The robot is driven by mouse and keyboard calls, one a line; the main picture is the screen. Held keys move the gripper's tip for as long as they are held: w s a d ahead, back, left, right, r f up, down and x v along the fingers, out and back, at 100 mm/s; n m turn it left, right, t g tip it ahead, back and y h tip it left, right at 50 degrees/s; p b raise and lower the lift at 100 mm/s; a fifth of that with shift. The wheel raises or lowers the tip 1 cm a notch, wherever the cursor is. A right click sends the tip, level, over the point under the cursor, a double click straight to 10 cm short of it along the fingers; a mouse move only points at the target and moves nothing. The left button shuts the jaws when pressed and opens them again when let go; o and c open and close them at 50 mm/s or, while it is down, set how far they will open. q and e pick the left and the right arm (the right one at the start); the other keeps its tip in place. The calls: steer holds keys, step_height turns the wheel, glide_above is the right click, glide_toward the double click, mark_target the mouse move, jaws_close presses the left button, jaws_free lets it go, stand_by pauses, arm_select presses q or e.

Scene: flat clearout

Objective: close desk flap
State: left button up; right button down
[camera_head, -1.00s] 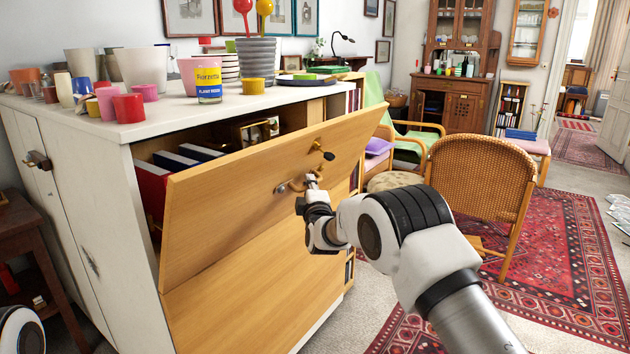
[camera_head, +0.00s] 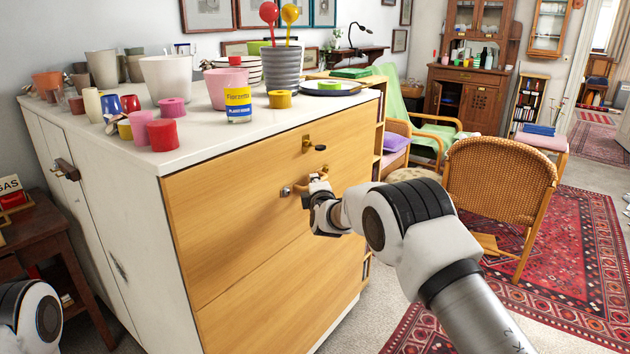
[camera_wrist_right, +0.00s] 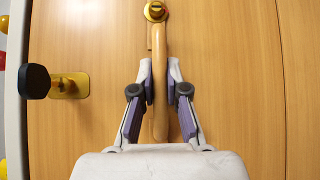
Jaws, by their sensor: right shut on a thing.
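The desk flap (camera_head: 233,198) is a pale wooden front panel on the white cabinet. In the head view it stands upright, and its top edge meets the underside of the white top. A dark knob on a brass plate (camera_head: 310,145) sits near its upper edge, also in the wrist view (camera_wrist_right: 60,85). My right gripper (camera_head: 317,186) is at the flap's handle. In the wrist view its two fingers (camera_wrist_right: 160,92) are closed around the wooden handle bar (camera_wrist_right: 159,110). The inside of the desk is hidden by the flap. Only part of my left arm shows at the lower left; its gripper is out of view.
Pots and cups crowd the white cabinet top (camera_head: 205,128), with a blue-labelled yellow can (camera_head: 238,106) near its front edge. A wicker chair (camera_head: 499,185) stands on the red rug (camera_head: 570,260) at right. A dark side table (camera_head: 55,238) is at left.

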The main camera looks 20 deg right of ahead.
steer(key=shift+w, duration=0.1)
steer(key=c, duration=1.2)
jaws_free()
steer(key=s, duration=0.4)
steer(key=s+a, duration=0.1)
steer(key=s, duration=0.7)
steer(key=shift+a+r, duration=0.2)
steer(key=shift+r, duration=0.2)
